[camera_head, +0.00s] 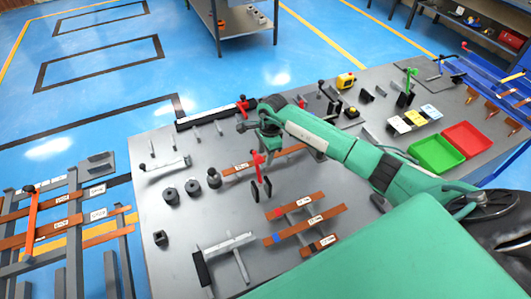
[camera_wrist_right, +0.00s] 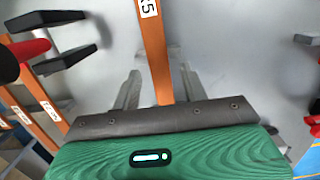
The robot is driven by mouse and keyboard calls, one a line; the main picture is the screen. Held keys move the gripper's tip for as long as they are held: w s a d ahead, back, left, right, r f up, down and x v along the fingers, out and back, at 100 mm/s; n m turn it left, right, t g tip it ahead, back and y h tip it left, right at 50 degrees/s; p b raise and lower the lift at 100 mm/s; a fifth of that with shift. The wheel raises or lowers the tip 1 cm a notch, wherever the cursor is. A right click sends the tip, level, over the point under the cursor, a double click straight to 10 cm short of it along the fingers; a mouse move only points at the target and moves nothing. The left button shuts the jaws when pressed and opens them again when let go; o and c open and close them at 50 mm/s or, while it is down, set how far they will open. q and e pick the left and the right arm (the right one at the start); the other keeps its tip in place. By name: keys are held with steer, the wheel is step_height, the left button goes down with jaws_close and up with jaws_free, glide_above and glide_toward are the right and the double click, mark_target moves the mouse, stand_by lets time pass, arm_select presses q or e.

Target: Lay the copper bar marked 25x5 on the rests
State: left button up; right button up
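A copper bar (camera_head: 234,170) with a white label lies on the grey table. It also runs up the right wrist view (camera_wrist_right: 157,55), where its cut-off label ends in a 5. My right gripper (camera_wrist_right: 160,92) is over this bar, with its two grey fingers apart, one on each side, and clear gaps showing. In the head view my right wrist (camera_head: 268,128) hides much of the gripper. Several labelled copper bars (camera_head: 320,216) lie across grey rails at the table's front. A grey frame with a black end (camera_head: 202,268) stands to their left. My left gripper is not in view.
A red-handled fixture with two black posts (camera_head: 256,160) stands close beside the bar, also left in the wrist view (camera_wrist_right: 32,50). Black nuts (camera_head: 193,187) sit left. Green (camera_head: 437,153) and red (camera_head: 468,138) trays are right. A rack with bars (camera_head: 65,225) stands off the table's left.

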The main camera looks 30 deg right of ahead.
steer(key=shift+r, duration=0.25)
steer(key=shift+w+d+r, duration=0.1)
steer(key=shift+r, duration=0.15)
step_height(320, 180, up, 11)
steer(key=d+b, duration=0.1)
steer(key=b, duration=0.3)
steer(key=shift+d+r, duration=0.15)
steer(key=shift+r, duration=0.05)
